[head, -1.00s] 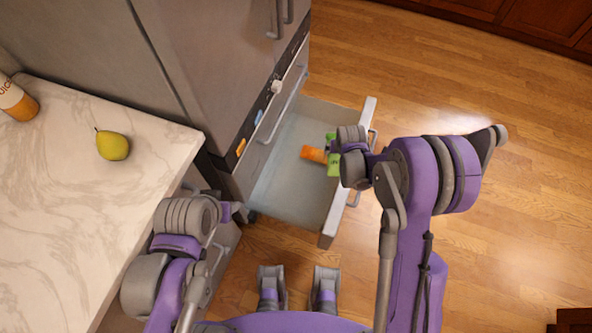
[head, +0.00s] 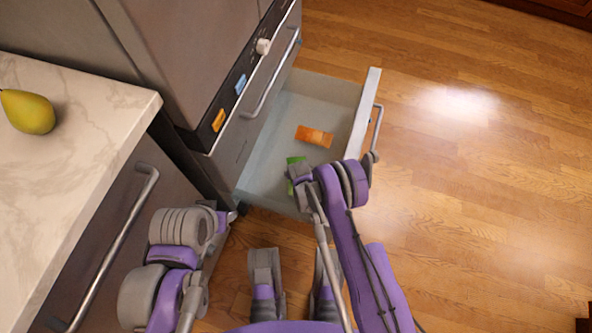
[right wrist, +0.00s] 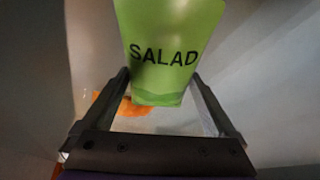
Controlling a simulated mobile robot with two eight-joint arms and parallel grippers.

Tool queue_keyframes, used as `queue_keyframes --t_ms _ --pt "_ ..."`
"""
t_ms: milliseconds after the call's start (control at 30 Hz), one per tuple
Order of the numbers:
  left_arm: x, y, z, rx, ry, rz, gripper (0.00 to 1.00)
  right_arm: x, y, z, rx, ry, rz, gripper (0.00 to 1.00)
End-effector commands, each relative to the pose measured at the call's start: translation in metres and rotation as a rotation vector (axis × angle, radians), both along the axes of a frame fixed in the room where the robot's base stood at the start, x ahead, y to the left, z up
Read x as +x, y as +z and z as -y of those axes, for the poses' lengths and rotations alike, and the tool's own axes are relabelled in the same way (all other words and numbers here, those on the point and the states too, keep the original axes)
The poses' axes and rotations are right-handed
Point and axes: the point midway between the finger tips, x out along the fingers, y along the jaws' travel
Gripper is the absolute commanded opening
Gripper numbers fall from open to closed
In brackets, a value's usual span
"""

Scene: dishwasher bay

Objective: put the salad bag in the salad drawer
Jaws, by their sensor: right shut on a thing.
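The green salad bag (head: 292,160) is mostly hidden under my right gripper (head: 297,174) in the head view. In the right wrist view the bag (right wrist: 165,48) shows its SALAD label between the fingers, and my right gripper is shut on it. The pulled-out salad drawer (head: 277,113) is pale inside. The bag is over or in its near end; I cannot tell whether it touches the drawer floor. My left gripper (head: 232,213) is at the drawer's near left corner, away from the bag, and its jaws cannot be made out.
An orange packet (head: 314,136) lies on the drawer floor; orange also shows behind the bag in the wrist view. The drawer's front panel (head: 366,110) has a bar handle. A marble counter (head: 80,130) with a yellow-green pear (head: 28,112) is at left. Wooden floor right is clear.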

Motion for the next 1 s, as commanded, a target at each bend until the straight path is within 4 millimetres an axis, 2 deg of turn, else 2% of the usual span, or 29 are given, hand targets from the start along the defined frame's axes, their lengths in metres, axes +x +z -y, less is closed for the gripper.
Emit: queue_keyframes --t_ms 33,267,500,867,900,933,1000 --pt "0.001 -0.003 0.000 0.000 0.000 0.000 0.50 0.000 -0.011 0.000 0.000 0.000 0.000 0.11" --pt "0.001 -0.007 0.000 0.000 0.000 0.000 0.50 0.000 -0.029 0.000 0.000 0.000 0.000 0.11" --pt "0.002 -0.012 0.000 0.000 0.000 0.001 0.50 0.000 -0.060 0.001 0.000 -0.001 0.001 0.11" --pt "0.002 -0.012 0.000 0.000 0.000 0.001 0.50 0.000 -0.064 0.001 0.000 0.000 0.000 0.11" --pt "0.002 -0.012 0.000 0.000 0.000 0.001 0.50 0.000 -0.064 0.001 0.000 0.000 0.000 0.96" --pt "0.002 -0.012 0.000 0.000 0.000 0.001 0.50 0.000 -0.064 0.001 0.000 0.000 0.000 1.00" --pt "0.002 -0.012 0.000 0.000 0.000 0.001 0.50 0.000 -0.064 0.001 0.000 0.000 0.000 1.00"
